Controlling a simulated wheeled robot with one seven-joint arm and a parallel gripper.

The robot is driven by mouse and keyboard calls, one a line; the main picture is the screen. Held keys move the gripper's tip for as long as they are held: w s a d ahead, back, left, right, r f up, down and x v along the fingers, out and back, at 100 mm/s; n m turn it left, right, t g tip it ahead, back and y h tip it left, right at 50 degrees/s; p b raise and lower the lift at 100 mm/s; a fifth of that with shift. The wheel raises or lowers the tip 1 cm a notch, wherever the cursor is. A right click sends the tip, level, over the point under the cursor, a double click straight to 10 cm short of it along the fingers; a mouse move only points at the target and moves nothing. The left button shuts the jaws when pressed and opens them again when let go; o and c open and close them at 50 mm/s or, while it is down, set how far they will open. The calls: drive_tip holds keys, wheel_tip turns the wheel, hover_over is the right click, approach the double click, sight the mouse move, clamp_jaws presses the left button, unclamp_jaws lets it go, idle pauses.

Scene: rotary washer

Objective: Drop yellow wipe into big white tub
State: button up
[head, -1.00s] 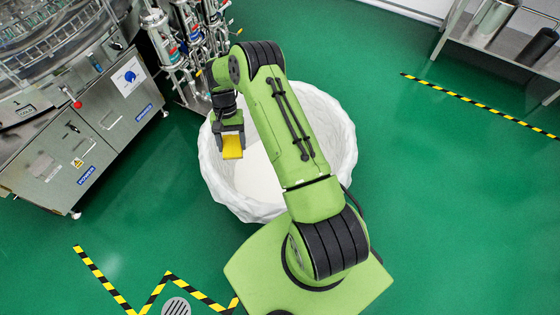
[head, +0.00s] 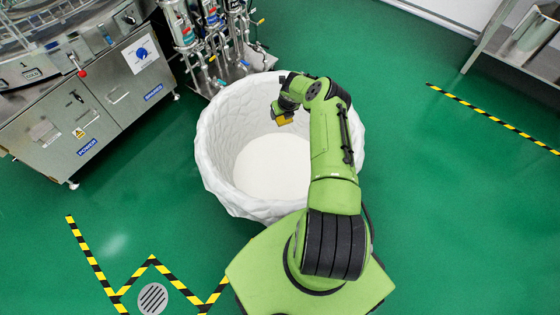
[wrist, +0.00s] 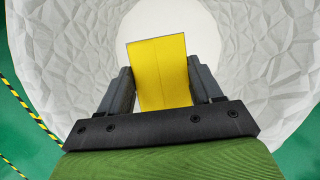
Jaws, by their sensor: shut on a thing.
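The yellow wipe (head: 285,120) is held by my gripper (head: 282,112) over the big white tub (head: 215,150), toward the right part of its opening. In the wrist view the wipe (wrist: 161,73) stands between the two dark fingers of my gripper (wrist: 160,88), which are shut on it. The tub's faceted white wall (wrist: 60,60) surrounds the wipe in that view, with the pale tub floor behind it. The tub stands on the green floor and looks empty inside. My arm covers part of its right rim.
A steel washer machine (head: 90,100) stands at the left, with a pipe and valve assembly (head: 215,40) behind the tub. A steel table (head: 520,45) is at the upper right. Yellow-black floor tape (head: 490,118) and a round drain (head: 153,298) mark open green floor.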

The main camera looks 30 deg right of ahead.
wheel_tip(320, 180, down, 6)
drive_tip(key=b, duration=0.4)
drive_tip(key=shift+b, duration=0.3)
drive_tip(key=o, duration=1.1)
drive_tip(key=shift+r, duration=0.2)
drive_tip(key=p+v, duration=0.6)
drive_tip(key=v, duration=0.9)
drive_tip(key=shift+a+r+p, duration=0.1)
drive_tip(key=shift+r+p, duration=0.15)
drive_tip(key=shift+p, duration=0.15)
